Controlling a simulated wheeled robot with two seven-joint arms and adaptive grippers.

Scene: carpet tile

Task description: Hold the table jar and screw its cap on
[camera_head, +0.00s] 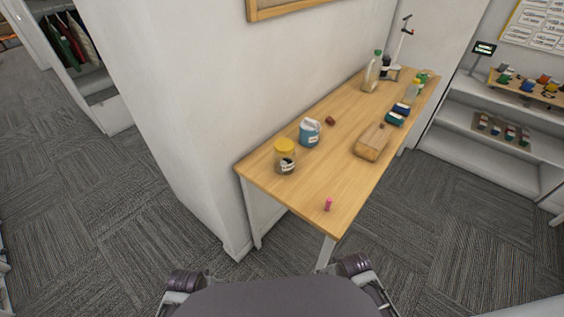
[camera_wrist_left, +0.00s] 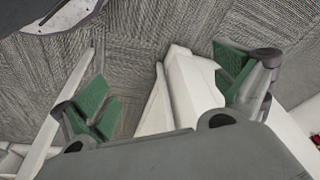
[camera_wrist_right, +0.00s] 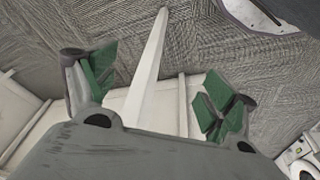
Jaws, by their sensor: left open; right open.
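The jar (camera_head: 285,163) stands upright on the near left part of the wooden table (camera_head: 338,178), close to its left edge. It looks clear with a dark content and a pale label. My left gripper (camera_wrist_left: 165,95) is open and empty over the carpet, with green finger pads. My right gripper (camera_wrist_right: 152,85) is open and empty too. Neither gripper's fingers show in the head view; both are apart from the jar.
A blue container (camera_head: 309,136), a small dark red thing (camera_head: 331,120), a wooden block (camera_head: 372,142) and a small pink thing (camera_head: 328,204) share the table. Bottles (camera_head: 371,75) stand at the far end. A wall (camera_head: 190,110) borders the table's left side. The near table middle is clear.

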